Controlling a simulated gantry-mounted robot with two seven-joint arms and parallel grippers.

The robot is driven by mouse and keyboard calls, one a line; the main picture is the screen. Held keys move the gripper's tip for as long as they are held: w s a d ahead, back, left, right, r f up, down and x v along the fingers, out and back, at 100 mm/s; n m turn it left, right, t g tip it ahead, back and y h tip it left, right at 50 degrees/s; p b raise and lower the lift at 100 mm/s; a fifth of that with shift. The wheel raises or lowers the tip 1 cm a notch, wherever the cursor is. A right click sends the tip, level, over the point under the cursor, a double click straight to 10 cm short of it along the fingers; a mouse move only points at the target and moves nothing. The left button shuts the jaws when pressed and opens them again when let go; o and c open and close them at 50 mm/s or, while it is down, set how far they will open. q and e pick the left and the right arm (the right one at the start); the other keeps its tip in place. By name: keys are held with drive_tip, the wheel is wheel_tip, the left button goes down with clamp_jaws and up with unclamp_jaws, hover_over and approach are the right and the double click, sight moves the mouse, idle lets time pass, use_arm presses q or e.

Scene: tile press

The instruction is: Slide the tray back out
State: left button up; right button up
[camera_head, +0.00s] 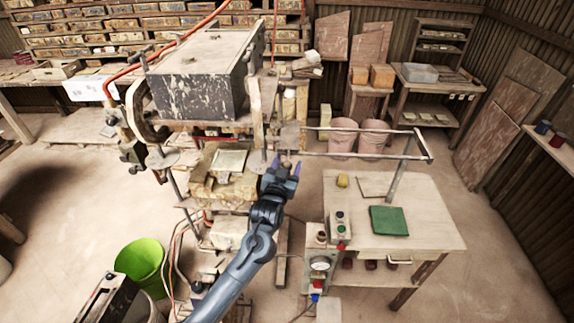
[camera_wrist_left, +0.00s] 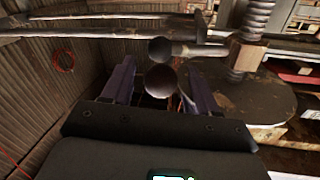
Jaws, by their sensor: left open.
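The tile press (camera_head: 200,88) stands left of centre in the head view, with a heavy dark block on top. A pale slab (camera_head: 229,160) lies on the blocks below it; I cannot tell for certain whether this is the tray. My left gripper (camera_head: 287,165) is at the press's right side. In the left wrist view its two purple fingers (camera_wrist_left: 160,88) are apart. A dark round knob (camera_wrist_left: 161,79) shows between them, and a second knob (camera_wrist_left: 162,49) on a bar is just behind. I cannot tell whether the fingers touch the knob. The right gripper is out of view.
A metal rail (camera_head: 360,155) runs from the press out over a side table (camera_head: 430,215) bearing a green slab (camera_head: 389,220). A control box with a gauge (camera_head: 320,264) stands near the arm. A green bucket (camera_head: 140,259) sits at lower left. The floor at right is clear.

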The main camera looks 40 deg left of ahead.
use_arm(q)
clamp_jaws()
idle(0.3)
drive_tip(key=shift+d, duration=0.1)
